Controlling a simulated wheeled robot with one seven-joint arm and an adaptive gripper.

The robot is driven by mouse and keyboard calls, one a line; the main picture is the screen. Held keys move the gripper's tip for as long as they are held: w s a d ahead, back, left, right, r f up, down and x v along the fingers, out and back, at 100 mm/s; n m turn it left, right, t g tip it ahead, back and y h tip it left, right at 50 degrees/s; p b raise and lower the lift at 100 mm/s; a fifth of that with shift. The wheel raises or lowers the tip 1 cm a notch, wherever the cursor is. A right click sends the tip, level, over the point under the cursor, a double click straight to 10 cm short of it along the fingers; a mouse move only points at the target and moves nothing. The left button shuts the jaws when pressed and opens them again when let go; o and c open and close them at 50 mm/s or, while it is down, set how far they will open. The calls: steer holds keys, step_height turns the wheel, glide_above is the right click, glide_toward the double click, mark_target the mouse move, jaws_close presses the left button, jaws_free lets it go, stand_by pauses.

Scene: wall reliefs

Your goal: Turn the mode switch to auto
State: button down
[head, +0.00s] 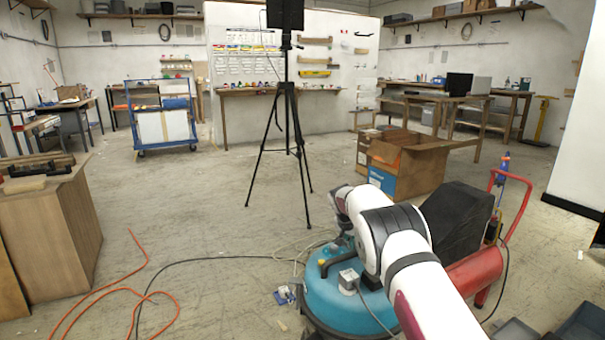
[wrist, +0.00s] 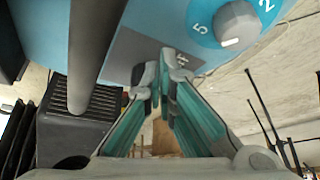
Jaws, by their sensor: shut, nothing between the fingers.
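In the wrist view a blue panel (wrist: 155,22) carries a round grey knob (wrist: 237,24) on a blue dial with the numbers 5 and 2. Below left of it is a dark grey plate (wrist: 128,52) with partly hidden white lettering. My gripper (wrist: 157,76) has its teal-sided fingers close together, empty, with the tips in front of this plate. I cannot tell whether they touch it. The mode switch is not clearly seen; the fingertips may hide it. In the head view my white arm reaches over a blue round machine (head: 342,300), and my gripper is hidden.
A dark bar (wrist: 88,50) crosses the wrist view at the left, close to my gripper. In the head view a black tripod (head: 290,125) stands beyond the arm, with cardboard boxes (head: 410,160) right of it. A red hose (head: 110,290) lies on the floor at left.

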step_height(320, 180, up, 6)
steer(key=p, duration=0.3)
stand_by(0.3)
steer(key=shift+s+d+f+b, duration=0.25)
steer(key=shift+d+f+b, duration=0.15)
steer(key=shift+f, duration=0.6)
steer(key=shift+s+d+f+b, duration=0.25)
steer(key=shift+d+f+b, duration=0.15)
steer(key=shift+f, duration=0.65)
steer(key=shift+s+d+f+b, duration=0.3)
steer(key=shift+d+f, duration=0.15)
steer(key=shift+f, duration=0.55)
steer(key=shift+w+d+r, duration=0.1)
steer(key=shift+w, duration=0.3)
